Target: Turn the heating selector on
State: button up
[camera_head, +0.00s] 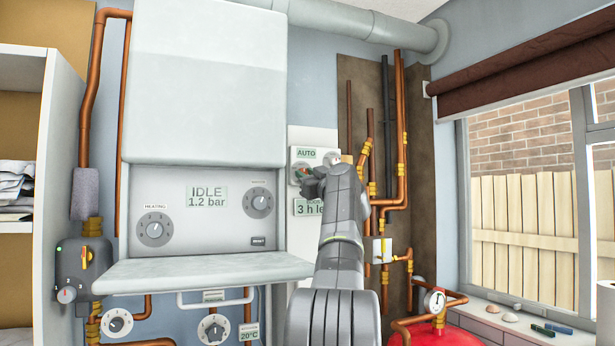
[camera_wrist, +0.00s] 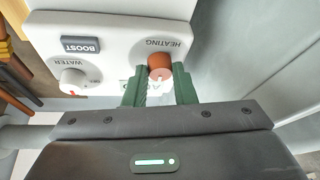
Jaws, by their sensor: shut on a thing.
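The heating selector is the round orange-brown knob (camera_wrist: 160,66) beside the word HEATING on a white control panel (camera_wrist: 115,22), seen upside down in the wrist view. My gripper (camera_wrist: 158,88) has its green fingers on either side of this knob and is shut on it. The knob's lower part and any scale marks are partly hidden between the fingers. In the head view my gripper (camera_head: 318,178) is at the white panel (camera_head: 312,135) right of the boiler and covers part of it. The selector's exact setting cannot be read.
A white water knob (camera_wrist: 73,80) and a BOOST button (camera_wrist: 80,45) share the panel. The boiler (camera_head: 208,85) stands left, with its own heating dial (camera_head: 155,229) and open flap (camera_head: 205,272). Copper pipes (camera_head: 401,130) run close right of my arm.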

jog(key=shift+m, duration=0.5)
jog(key=m+h+p, duration=0.1)
jog(key=m+h, duration=0.1)
jog(key=m, duration=0.2)
jog(key=m+t+h+p, duration=0.1)
jog(key=m+h, duration=0.1)
jog(key=m, duration=0.2)
jog(key=m+t+h+p, duration=0.1)
jog(key=m+h+p, duration=0.1)
jog(key=m, duration=0.2)
jog(key=shift+s+a+r+h, duration=0.15)
jog(key=shift+a+r+h, duration=0.15)
jog(key=shift+a, duration=0.05)
jog(key=shift+f+m+h+p, duration=0.15)
jog(key=shift+m+h+p, duration=0.65)
jog(key=shift+m+p, duration=0.65)
jog(key=shift+f+m+h+p, duration=0.1)
jog(key=shift+m+h+p, duration=0.35)
jog(key=shift+m, duration=0.5)
jog(key=o, duration=1)
